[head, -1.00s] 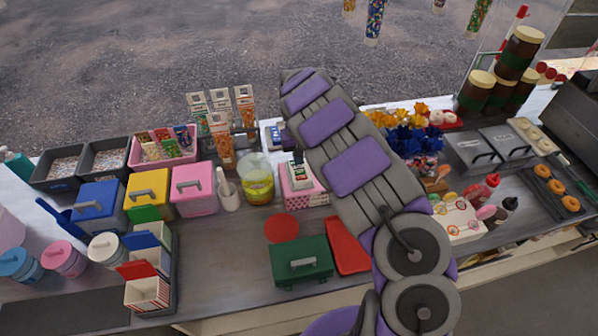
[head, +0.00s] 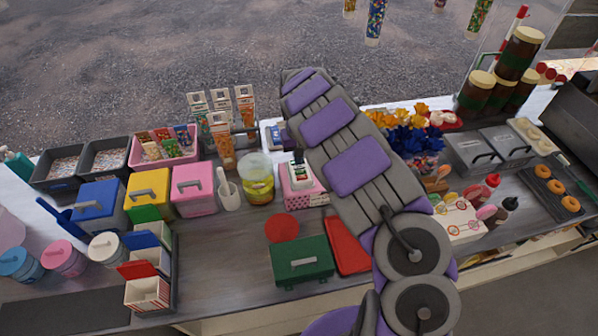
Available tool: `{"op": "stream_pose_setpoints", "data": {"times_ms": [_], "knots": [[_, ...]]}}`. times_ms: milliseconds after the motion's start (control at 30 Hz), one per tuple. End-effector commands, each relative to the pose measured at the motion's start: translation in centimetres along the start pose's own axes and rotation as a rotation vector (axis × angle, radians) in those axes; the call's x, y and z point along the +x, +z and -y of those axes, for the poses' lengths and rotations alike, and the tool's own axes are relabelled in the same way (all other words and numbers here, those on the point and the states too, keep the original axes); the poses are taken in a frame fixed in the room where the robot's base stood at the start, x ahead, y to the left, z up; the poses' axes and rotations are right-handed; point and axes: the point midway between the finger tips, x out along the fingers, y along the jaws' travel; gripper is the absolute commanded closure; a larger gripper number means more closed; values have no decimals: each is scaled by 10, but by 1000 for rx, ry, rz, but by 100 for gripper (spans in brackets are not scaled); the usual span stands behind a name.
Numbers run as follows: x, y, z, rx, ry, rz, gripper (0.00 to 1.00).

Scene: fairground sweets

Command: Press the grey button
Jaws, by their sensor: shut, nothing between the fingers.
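I cannot make out a grey button in the head view. A small white device with a green and dark face (head: 297,174) stands on a pink dotted box (head: 307,199), just left of my arm; whether it bears a button is too small to tell. A blue-and-white item (head: 273,138) lies behind it, partly covered by my arm. My grey and purple arm rises from the bottom across the counter and bends at its far end. My gripper is hidden behind the arm, so its fingers do not show.
A green box (head: 302,262), a red disc (head: 282,228) and a red tray (head: 346,246) lie on the near counter. A yellow-filled jar (head: 258,181) and a pink bin (head: 193,190) stand left. Blue and orange sweets (head: 410,135) stand right.

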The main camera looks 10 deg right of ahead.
Motion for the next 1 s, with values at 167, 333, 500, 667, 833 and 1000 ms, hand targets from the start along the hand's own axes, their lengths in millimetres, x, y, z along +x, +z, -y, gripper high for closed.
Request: {"op": "stream_pose_setpoints", "data": {"times_ms": [167,333,500,667,833,1000], "knots": [[0,0,0,0,0,0,100],[1,0,0,0,0,0,100],[4,0,0,0,0,1,100],[6,0,0,0,0,2,100],[10,0,0,0,0,2,100],[13,0,0,0,0,1,100]]}}
